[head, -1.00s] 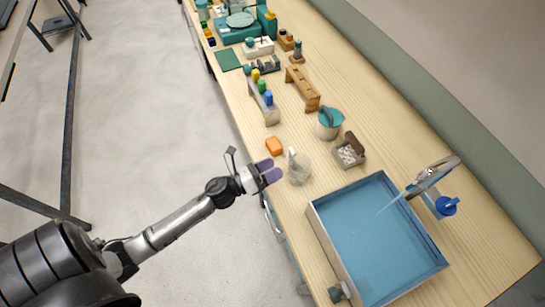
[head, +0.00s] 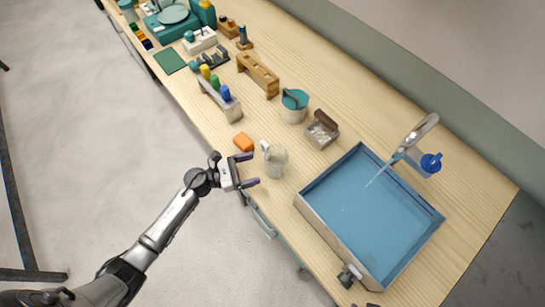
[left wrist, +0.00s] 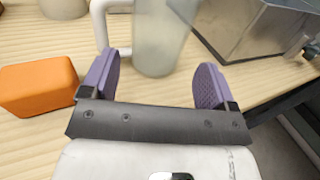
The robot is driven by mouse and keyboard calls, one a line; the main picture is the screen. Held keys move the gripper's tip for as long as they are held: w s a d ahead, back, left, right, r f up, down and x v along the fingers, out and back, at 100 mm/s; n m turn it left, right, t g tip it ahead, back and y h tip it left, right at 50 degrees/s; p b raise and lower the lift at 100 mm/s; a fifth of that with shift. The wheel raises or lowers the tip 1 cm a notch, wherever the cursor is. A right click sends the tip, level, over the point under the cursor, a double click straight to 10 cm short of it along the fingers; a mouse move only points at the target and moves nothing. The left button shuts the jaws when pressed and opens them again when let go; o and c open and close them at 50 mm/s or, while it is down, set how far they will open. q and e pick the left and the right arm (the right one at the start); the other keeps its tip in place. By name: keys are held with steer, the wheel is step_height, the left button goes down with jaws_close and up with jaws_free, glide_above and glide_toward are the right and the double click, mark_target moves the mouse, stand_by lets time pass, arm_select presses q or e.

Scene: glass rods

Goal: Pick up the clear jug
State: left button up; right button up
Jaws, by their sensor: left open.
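The clear jug (head: 275,161) stands upright on the wooden bench, left of the blue basin, with its pale handle toward the upper left. In the left wrist view the jug (left wrist: 163,35) is a frosted, translucent body ahead of the fingers, with its white handle at the left; its top is cut off. My left gripper (head: 248,170) is at the bench's front edge, just left of the jug. Its purple fingers are open with nothing between them, and they point at the jug. My right gripper does not show.
An orange block (head: 243,142) lies close to the left gripper, and it is left of the fingers in the wrist view (left wrist: 38,86). The blue basin (head: 317,220) is right of the jug. A white pot (head: 293,112) and a small box (head: 330,140) stand behind it.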

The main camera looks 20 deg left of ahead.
mark_target(270, 148)
arm_select(q)
steer(key=shift+x, duration=1.1)
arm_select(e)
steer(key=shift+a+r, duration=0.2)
arm_select(q)
steer(key=shift+p+x, duration=0.35)
steer(key=shift+x, duration=1.85)
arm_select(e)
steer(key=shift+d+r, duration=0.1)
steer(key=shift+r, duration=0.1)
arm_select(q)
steer(key=c, duration=0.7)
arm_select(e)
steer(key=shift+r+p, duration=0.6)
arm_select(q)
steer(key=shift+r, duration=5.05)
